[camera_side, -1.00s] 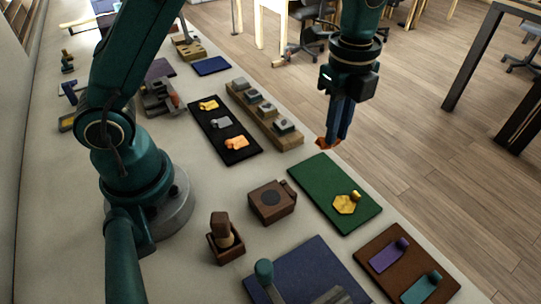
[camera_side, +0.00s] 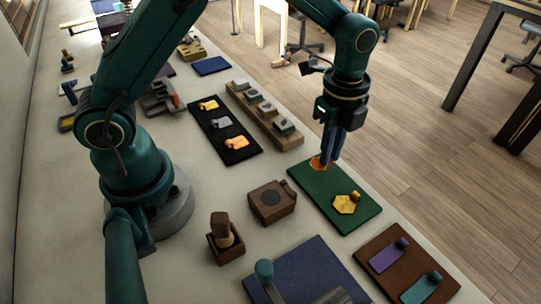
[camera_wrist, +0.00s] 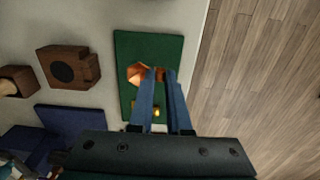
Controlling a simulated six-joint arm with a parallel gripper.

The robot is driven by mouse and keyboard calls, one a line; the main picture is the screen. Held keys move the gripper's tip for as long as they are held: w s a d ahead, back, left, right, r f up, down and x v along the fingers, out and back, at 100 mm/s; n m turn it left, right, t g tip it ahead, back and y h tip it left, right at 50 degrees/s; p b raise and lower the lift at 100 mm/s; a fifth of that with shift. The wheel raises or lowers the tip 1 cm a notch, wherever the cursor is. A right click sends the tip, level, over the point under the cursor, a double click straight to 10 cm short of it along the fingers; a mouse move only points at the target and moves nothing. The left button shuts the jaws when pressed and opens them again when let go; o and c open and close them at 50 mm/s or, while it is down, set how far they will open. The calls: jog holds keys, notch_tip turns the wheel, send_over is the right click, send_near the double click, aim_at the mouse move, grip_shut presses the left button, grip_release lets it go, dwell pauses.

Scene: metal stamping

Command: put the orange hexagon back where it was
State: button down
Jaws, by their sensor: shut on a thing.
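My gripper (camera_side: 330,160) is shut on the orange hexagon (camera_side: 316,163), down at the far left end of the green mat (camera_side: 312,187). In the wrist view the orange hexagon (camera_wrist: 137,72) shows beside my fingertips (camera_wrist: 160,74), over the green mat (camera_wrist: 147,45). Whether it touches the mat or hangs just above it, I cannot tell. A yellow hexagon (camera_side: 344,206) with a knob lies nearer the front of the same mat. In the wrist view my fingers hide most of it.
A brown block with a dark round top (camera_side: 272,202) stands left of the mat. A black mat with several small pieces (camera_side: 240,155) and a wooden rack (camera_side: 262,117) lie behind. A brown mat (camera_side: 385,272) with purple and teal tags lies in front. The table edge runs close on the right.

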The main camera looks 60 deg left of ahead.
jog(key=shift+f, duration=0.4)
jog(key=shift+f, duration=0.55)
dwell(0.4)
jog(key=c, duration=0.8)
grip_release()
jog(key=s+a+r+n+t, duration=0.2)
jog(key=r, duration=0.7)
jog(key=s+a+r+n+t, duration=0.2)
jog(key=s+r, duration=0.1)
jog(key=r, duration=0.5)
jog(key=s+f+n, duration=0.1)
jog(key=s+n, duration=0.2)
jog(key=n, duration=0.1)
jog(key=s+a+n+t, duration=0.1)
jog(key=s+n, duration=0.3)
jog(key=n, duration=0.1)
jog(key=s+a+f+n, duration=0.1)
jog(key=s+n, duration=0.2)
jog(key=n, duration=0.2)
jog(key=shift+s+f+t, duration=0.3)
jog(key=shift+s+f, duration=0.05)
jog(key=shift+s, duration=0.05)
